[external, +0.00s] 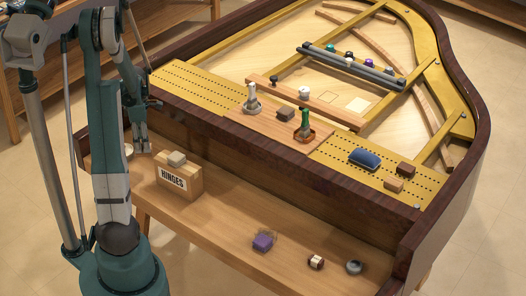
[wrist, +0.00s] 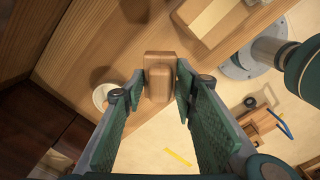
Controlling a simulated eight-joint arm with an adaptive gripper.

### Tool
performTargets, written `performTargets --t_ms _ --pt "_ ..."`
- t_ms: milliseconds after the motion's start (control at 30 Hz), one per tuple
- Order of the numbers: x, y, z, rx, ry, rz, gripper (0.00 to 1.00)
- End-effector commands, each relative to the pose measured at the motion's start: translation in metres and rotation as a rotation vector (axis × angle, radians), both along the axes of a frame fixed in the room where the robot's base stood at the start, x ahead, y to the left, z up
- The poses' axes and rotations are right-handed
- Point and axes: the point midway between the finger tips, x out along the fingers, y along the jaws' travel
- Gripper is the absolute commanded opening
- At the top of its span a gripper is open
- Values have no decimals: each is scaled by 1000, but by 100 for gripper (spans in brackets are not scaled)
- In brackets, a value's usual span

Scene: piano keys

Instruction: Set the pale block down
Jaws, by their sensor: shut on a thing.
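My gripper (wrist: 160,90) is shut on a pale wooden block (wrist: 159,78), which sits between the two green fingers in the wrist view. In the external view my gripper (external: 142,145) hangs near the left end of the wooden ledge, left of the HINGES box. The held block is hard to make out there. The wrist view shows it over the ledge's edge; its height above the ledge cannot be told.
A white round dish (wrist: 104,96) lies left of the held block in the wrist view. The ledge (external: 215,215) is clear right of the box, up to a purple block (external: 264,242) and small items. The piano's dark front wall rises behind.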

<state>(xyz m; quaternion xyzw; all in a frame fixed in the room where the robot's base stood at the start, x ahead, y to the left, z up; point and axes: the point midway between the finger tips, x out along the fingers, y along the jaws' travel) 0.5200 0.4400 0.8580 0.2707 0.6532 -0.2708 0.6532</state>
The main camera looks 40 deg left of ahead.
Motion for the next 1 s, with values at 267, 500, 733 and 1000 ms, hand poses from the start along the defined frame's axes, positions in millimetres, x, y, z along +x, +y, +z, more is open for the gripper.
performTargets --t_ms 267,500,733,1000 --pt "0 0 -19 0 0 0 12" --pt "0 0 -51 0 0 0 12" --pt "0 0 -63 0 0 0 12" --pt "0 0 -63 0 0 0 12"
